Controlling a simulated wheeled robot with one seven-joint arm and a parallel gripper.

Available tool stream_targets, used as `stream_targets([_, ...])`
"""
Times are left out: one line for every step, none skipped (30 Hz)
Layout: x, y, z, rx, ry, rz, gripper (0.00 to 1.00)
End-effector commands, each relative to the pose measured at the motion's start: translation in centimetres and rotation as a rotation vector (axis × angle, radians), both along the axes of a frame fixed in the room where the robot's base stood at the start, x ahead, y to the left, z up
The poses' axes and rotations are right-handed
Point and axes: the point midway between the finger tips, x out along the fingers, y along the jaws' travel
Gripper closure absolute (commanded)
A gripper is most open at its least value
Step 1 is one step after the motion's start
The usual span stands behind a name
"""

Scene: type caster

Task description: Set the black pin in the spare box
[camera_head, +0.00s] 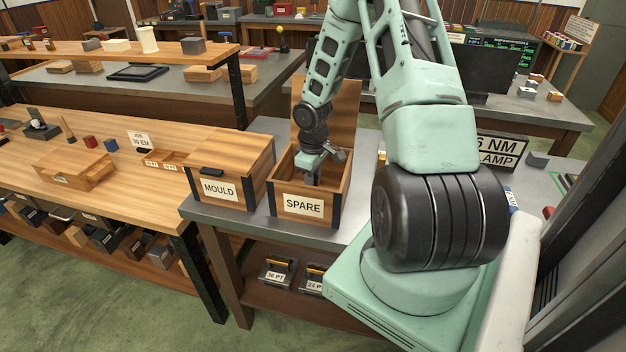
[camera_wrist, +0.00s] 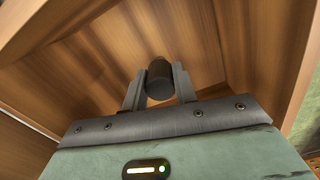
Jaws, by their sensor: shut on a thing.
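The spare box (camera_head: 302,207) is a wooden box labelled SPARE, with its lid standing open at the back. It stands on a grey-topped table. My gripper (camera_head: 314,180) reaches down into the box's opening. In the wrist view my gripper (camera_wrist: 160,88) is shut on the black pin (camera_wrist: 160,78), a dark short cylinder between the two fingers. Wooden inner walls of the box surround it there. Whether the pin touches the box floor I cannot tell.
A closed wooden box labelled MOULD (camera_head: 220,190) stands just left of the spare box. A long wooden bench (camera_head: 110,170) with small blocks and trays lies further left. My arm covers much of the table to the right.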

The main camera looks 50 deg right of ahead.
Motion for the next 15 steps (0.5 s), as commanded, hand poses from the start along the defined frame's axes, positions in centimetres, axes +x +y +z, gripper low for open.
stream_targets([0.0, 0.01, -0.07, 0.0, 0.0, 0.0, 1.0])
stream_targets([0.0, 0.01, -0.16, 0.0, 0.0, 0.0, 1.0])
stream_targets([0.0, 0.02, -0.31, 0.0, 0.0, 0.001, 1.0])
stream_targets([0.0, 0.02, -0.41, 0.0, 0.0, 0.001, 1.0])
stream_targets([0.0, 0.01, -0.33, 0.0, 0.0, 0.001, 0.67])
stream_targets([0.0, 0.01, -0.29, 0.0, 0.0, 0.001, 0.56])
stream_targets([0.0, 0.01, -0.29, 0.0, 0.0, 0.0, 0.51])
stream_targets([0.0, 0.01, -0.28, 0.0, 0.0, 0.0, 0.51])
stream_targets([-0.01, 0.01, -0.28, 0.0, 0.0, 0.0, 0.51])
stream_targets([-0.01, 0.01, -0.28, 0.0, 0.0, 0.0, 0.51])
stream_targets([-0.01, 0.01, -0.28, 0.0, 0.0, 0.0, 0.51])
stream_targets([-0.01, 0.01, -0.28, 0.0, 0.0, 0.0, 0.51])
stream_targets([-0.01, 0.01, -0.27, 0.0, 0.0, 0.0, 0.51])
stream_targets([-0.01, 0.01, -0.27, 0.0, 0.0, 0.0, 0.51])
stream_targets([-0.01, 0.01, -0.19, 0.0, 0.0, 0.0, 0.51])
